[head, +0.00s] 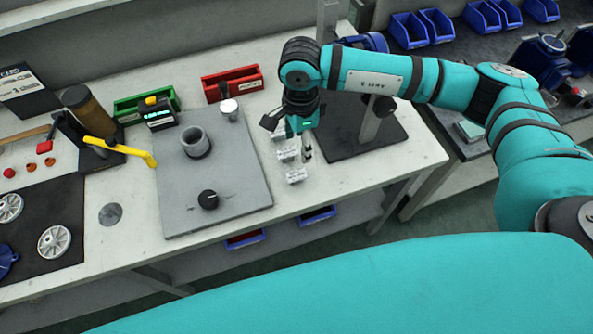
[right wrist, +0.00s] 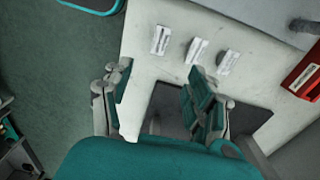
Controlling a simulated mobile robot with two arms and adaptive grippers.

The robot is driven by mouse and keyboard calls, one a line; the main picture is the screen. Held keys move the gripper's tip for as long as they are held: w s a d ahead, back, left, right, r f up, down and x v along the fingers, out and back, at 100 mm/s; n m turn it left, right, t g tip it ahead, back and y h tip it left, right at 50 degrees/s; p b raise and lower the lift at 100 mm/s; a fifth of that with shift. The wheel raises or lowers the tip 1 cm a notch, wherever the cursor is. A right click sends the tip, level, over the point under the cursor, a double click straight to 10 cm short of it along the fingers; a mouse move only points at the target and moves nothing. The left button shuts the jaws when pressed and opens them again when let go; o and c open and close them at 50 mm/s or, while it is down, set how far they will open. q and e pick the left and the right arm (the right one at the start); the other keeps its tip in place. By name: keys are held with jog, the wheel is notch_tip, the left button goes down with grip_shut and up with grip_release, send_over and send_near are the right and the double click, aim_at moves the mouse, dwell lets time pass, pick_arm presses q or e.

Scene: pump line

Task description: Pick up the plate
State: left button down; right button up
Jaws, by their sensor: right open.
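Three small pale plates with dark markings lie in a row on the white table, right of the grey board. In the head view these are the near plate (head: 296,175), the middle plate (head: 288,155) and the far plate (head: 279,136), which is partly covered by my gripper. The right wrist view shows all three: a left plate (right wrist: 160,40), a middle plate (right wrist: 197,51) and a right plate (right wrist: 228,62). My right gripper (head: 290,138) is open and empty above the table beside the row. Its spread fingers also show in the right wrist view (right wrist: 158,88). My left gripper is out of view.
The grey board (head: 228,160) carries a hollow cylinder (head: 195,142) and a black knob (head: 208,200). A black mat (head: 350,140) lies right of the plates. A red bin (head: 232,84) and a green bin (head: 147,105) stand behind. The table's front edge is close.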

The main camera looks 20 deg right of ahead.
jog(key=p, duration=0.2)
send_over(297, 175)
jog(key=f, duration=0.6)
jog(key=shift+w+d+f, duration=0.15)
jog(key=shift+d+f, duration=0.05)
jog(key=shift+d, duration=0.1)
jog(key=f, duration=0.1)
jog(key=f+p, duration=0.1)
jog(key=f, duration=0.1)
jog(key=f+p, duration=0.1)
jog(key=shift+a+f, duration=0.35)
jog(key=shift+f, duration=0.3)
jog(key=shift+f+b, duration=0.3)
jog(key=c, duration=0.8)
